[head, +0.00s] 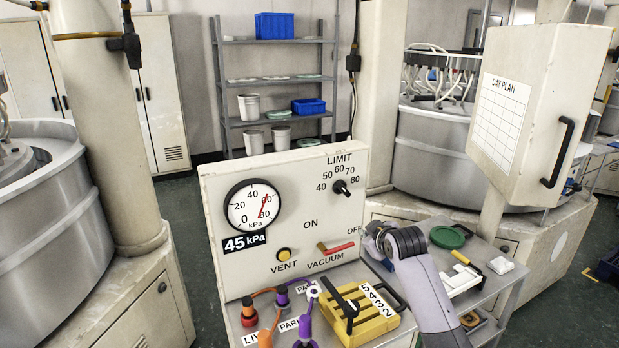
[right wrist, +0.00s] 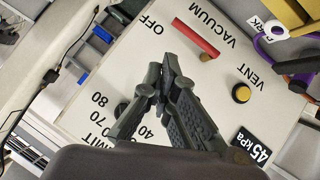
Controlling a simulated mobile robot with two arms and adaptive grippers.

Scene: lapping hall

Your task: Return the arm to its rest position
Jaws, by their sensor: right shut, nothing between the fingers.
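My right arm comes in from the lower right of the head view, and its right gripper (head: 374,238) is at the right edge of the white control panel (head: 225,200). In the right wrist view the dark fingers of the right gripper (right wrist: 162,72) are together with nothing between them, in front of the panel face. The red vacuum lever (head: 337,248) lies nearly level, its free end toward OFF; it also shows in the right wrist view (right wrist: 195,37), apart from the fingers. My left gripper is not in view.
The panel bears a gauge (head: 253,205), a limit knob (head: 343,187) and a yellow vent button (head: 284,254). Below are coloured hose connectors (head: 282,300) and a yellow numbered block (head: 376,325). A day plan cabinet (head: 545,105) stands at the right, beside a large round machine (head: 425,160).

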